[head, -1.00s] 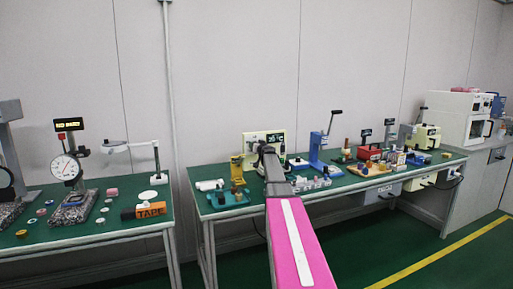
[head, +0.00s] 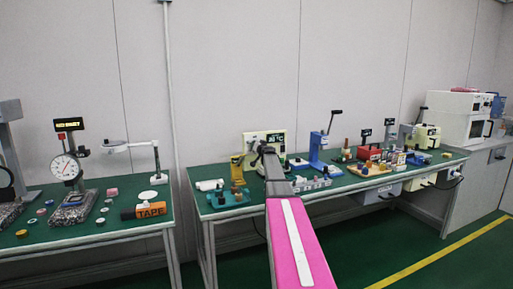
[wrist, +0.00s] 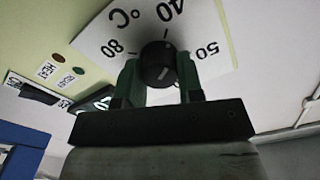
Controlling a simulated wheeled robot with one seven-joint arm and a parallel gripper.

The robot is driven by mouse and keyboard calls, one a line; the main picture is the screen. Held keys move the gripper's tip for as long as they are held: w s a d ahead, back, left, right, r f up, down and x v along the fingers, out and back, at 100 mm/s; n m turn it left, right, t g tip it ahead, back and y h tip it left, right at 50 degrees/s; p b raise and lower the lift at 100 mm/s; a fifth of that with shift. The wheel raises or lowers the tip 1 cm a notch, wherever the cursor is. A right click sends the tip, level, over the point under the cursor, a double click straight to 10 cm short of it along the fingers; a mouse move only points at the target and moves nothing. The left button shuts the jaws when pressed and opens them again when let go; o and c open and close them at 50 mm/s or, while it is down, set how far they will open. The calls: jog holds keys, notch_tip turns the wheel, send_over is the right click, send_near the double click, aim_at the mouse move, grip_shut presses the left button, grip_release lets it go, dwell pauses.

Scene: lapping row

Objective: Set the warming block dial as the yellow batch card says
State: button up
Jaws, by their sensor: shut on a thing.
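The cream warming block (head: 250,146) stands at the back of the right bench in the head view, partly hidden by my arm. My gripper (wrist: 159,75) is shut on the knob, a green finger on each side. I cannot make out the yellow batch card in either view.
A blue press (head: 319,150), a red device (head: 367,153) and a white oven (head: 462,118) stand to the right. A left bench (head: 128,224) holds a dial gauge (head: 66,167).

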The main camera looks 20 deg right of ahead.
jog(key=n, duration=3.4)
jog(key=shift+a+f, duration=0.1)
jog(key=shift+f, duration=0.15)
dwell(0.4)
jog(key=o, duration=0.9)
